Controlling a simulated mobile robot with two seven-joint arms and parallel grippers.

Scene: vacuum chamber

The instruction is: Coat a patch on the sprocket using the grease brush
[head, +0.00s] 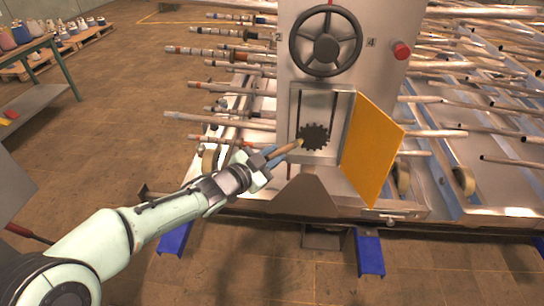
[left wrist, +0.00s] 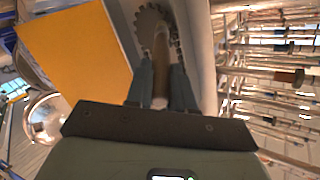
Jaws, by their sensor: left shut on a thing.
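The sprocket (head: 313,136) is a dark toothed disc inside an open recess in the grey machine housing. It also shows in the left wrist view (left wrist: 150,22), partly covered by the brush. My left gripper (head: 273,157) is shut on the grease brush (head: 290,148), a tan wooden-handled brush pointing at the sprocket. In the left wrist view the brush (left wrist: 161,72) runs between the two fingers toward the sprocket. The brush tip appears at the sprocket's lower left edge; I cannot tell whether it touches. My right gripper is not in view.
A yellow door (head: 372,150) stands open to the right of the recess. A black handwheel (head: 325,41) and a red knob (head: 401,50) sit above. Racks of rods (head: 470,105) flank the housing. A green-legged table (head: 40,95) stands at far left.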

